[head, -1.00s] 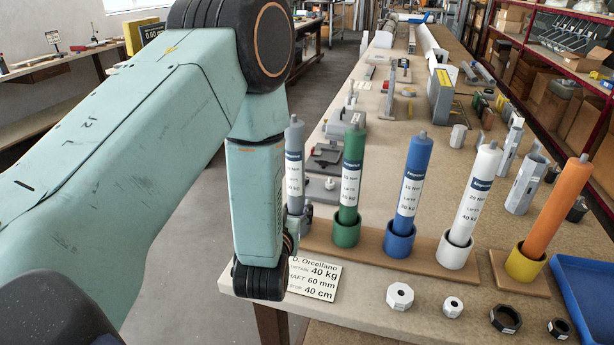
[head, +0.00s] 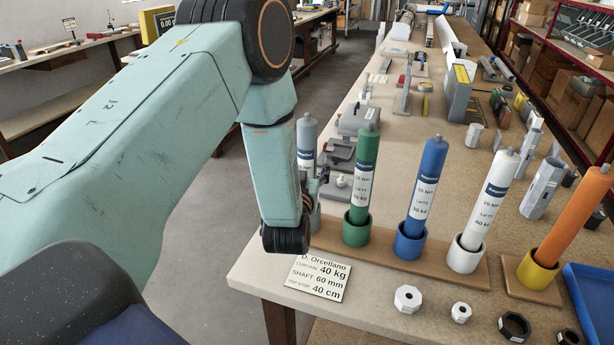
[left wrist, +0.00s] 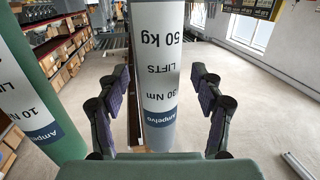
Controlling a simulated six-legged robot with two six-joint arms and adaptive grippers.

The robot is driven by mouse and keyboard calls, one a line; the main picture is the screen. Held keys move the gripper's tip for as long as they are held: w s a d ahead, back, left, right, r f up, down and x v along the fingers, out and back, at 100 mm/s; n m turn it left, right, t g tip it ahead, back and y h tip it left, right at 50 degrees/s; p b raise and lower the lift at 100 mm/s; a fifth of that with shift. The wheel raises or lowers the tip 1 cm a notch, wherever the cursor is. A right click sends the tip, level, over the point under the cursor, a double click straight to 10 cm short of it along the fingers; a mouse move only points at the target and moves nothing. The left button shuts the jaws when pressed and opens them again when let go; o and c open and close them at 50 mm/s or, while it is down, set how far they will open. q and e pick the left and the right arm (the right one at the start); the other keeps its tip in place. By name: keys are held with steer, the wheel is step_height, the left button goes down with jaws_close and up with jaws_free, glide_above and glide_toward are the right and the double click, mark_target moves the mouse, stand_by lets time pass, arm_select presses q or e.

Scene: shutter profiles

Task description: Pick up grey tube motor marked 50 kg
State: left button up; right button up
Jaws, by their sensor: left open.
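The grey tube motor (head: 306,140) stands upright in its holder at the left end of the row, its lower part hidden by my left arm. In the left wrist view the grey tube (left wrist: 157,60) is close up, and its label reads 50 kg and 30 Nm. My left gripper (head: 311,188) is beside the tube, mostly hidden behind my wrist in the head view. In the wrist view its open fingers (left wrist: 160,80) stand one on each side of the tube, with gaps visible. My right gripper is not in view.
A green tube (head: 363,170) stands just right of the grey one, with blue (head: 427,185), white (head: 489,200) and orange (head: 573,215) tubes beyond. A sign card (head: 318,277) lies at the table's near corner. Several nuts and rings lie in front. A blue tray (head: 590,290) is at right.

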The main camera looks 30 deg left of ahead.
arm_select(q)
steer(key=shift+w+a, duration=0.15)
steer(key=shift+w, duration=0.25)
steer(key=shift+d, duration=0.2)
steer(key=shift+c, duration=0.7)
steer(key=shift+a, duration=0.2)
steer(key=c, duration=0.5)
jaws_close()
steer(key=shift+d, duration=0.1)
steer(key=shift+w+r, duration=0.15)
steer(key=shift+r, duration=0.05)
